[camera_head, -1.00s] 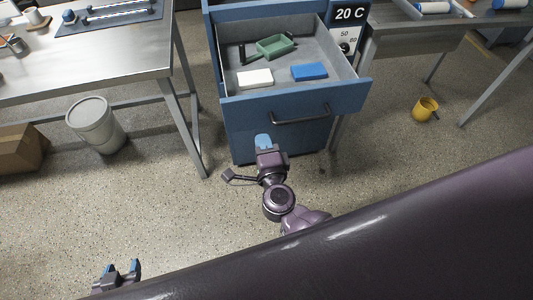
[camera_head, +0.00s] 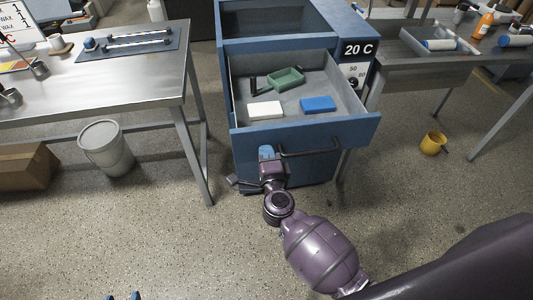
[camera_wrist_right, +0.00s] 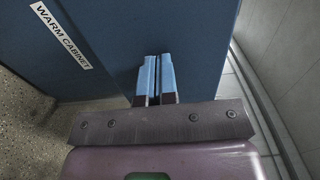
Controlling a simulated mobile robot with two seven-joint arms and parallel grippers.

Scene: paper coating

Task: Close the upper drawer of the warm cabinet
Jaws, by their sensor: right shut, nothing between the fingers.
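The blue warm cabinet (camera_head: 350,28) stands ahead with its upper drawer (camera_head: 369,130) pulled out. The drawer has a grey inside and a dark bar handle (camera_head: 312,152) on its blue front. My right gripper (camera_head: 266,152) is shut and empty, at the drawer front by the handle's left end; I cannot tell whether it touches. In the right wrist view its blue fingers (camera_wrist_right: 156,72) are together before a blue panel (camera_wrist_right: 110,50) with a WARM CABINET label (camera_wrist_right: 62,35). My left gripper (camera_head: 123,296) shows only two separated blue fingertips at the bottom edge.
A metal table (camera_head: 90,85) stands left, with a grey bin (camera_head: 106,148) and a cardboard box (camera_head: 25,167) below. A yellow mug (camera_head: 432,143) lies right. Front floor is clear.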

